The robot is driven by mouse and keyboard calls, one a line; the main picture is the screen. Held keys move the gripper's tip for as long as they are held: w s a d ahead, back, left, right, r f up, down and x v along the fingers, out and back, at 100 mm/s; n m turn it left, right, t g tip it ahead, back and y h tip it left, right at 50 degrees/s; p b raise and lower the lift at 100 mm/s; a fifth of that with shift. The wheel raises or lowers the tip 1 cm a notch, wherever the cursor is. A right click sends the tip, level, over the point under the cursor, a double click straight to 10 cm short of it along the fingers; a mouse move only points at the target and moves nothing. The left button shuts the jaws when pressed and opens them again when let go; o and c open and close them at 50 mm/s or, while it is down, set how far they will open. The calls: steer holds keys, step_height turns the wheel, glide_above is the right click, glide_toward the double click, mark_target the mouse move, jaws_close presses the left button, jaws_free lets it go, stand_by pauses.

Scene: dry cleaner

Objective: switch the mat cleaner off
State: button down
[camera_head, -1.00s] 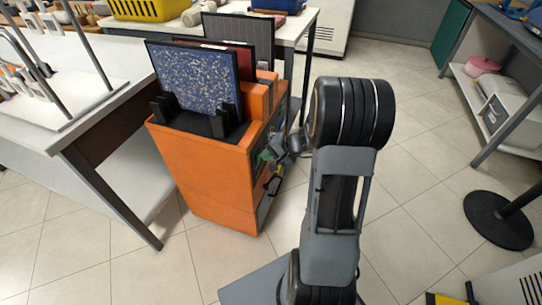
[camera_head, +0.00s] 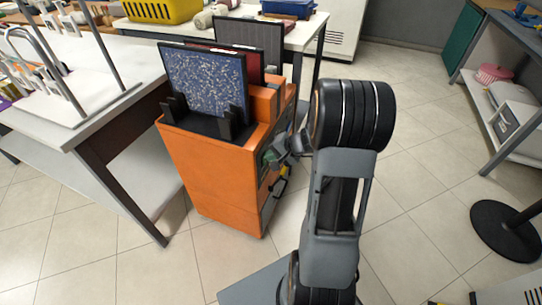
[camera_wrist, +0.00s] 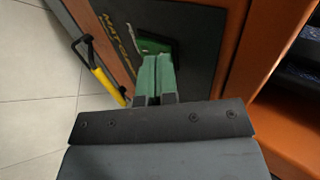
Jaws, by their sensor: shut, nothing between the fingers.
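The mat cleaner is an orange box (camera_head: 210,175) with mats upright in its top, a speckled blue one (camera_head: 205,82) in front. In the wrist view its dark side panel (camera_wrist: 195,75) carries yellow lettering, partly covered. My gripper (camera_wrist: 155,58) has its green fingers shut together, with nothing between them, and points at this panel. Its tips overlap a dark recess with a green part (camera_wrist: 150,45) at the panel; I cannot tell whether they touch it. The switch is not clearly visible, and its position cannot be read. In the head view my gripper (camera_head: 271,157) is beside the machine's right side.
A yellow-and-black handle (camera_wrist: 105,80) sticks out from the panel, left of my fingers. A white table (camera_head: 95,105) stands close to the machine's left. A round black stand base (camera_head: 505,230) is at the right. Tiled floor (camera_head: 420,160) is open right of my arm.

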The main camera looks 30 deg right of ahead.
steer(key=shift+r, duration=0.5)
steer(key=p+v, duration=0.3)
steer(key=v, duration=1)
steer(key=shift+s+d+f, duration=0.15)
steer(key=shift+s+f, duration=0.1)
